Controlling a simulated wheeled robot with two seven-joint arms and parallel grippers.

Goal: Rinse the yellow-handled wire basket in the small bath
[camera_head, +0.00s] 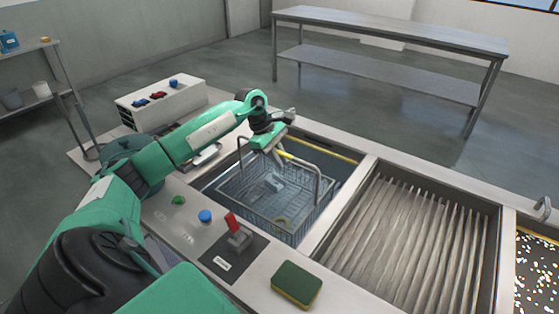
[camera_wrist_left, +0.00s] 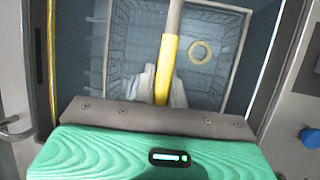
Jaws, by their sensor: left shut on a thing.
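The wire basket (camera_head: 259,192) sits low in the small bath (camera_head: 346,166), apparently in bluish liquid; how deep is hard to tell. Its metal handle with a yellow grip (camera_head: 286,155) arches above the bath. My left gripper (camera_head: 277,149) is shut on that handle from above. In the left wrist view the yellow grip (camera_wrist_left: 166,68) runs up from between the fingers (camera_wrist_left: 160,90), with the basket mesh (camera_wrist_left: 127,45) below. A yellow ring (camera_wrist_left: 201,52) lies inside the basket. My right gripper is in neither view.
A ridged drainboard (camera_head: 400,235) lies right of the bath, then a speckled tank (camera_head: 537,270). In front are a red switch (camera_head: 234,224), blue button (camera_head: 205,216), green button (camera_head: 178,200) and green sponge (camera_head: 297,282). A control box (camera_head: 160,104) stands at the back left.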

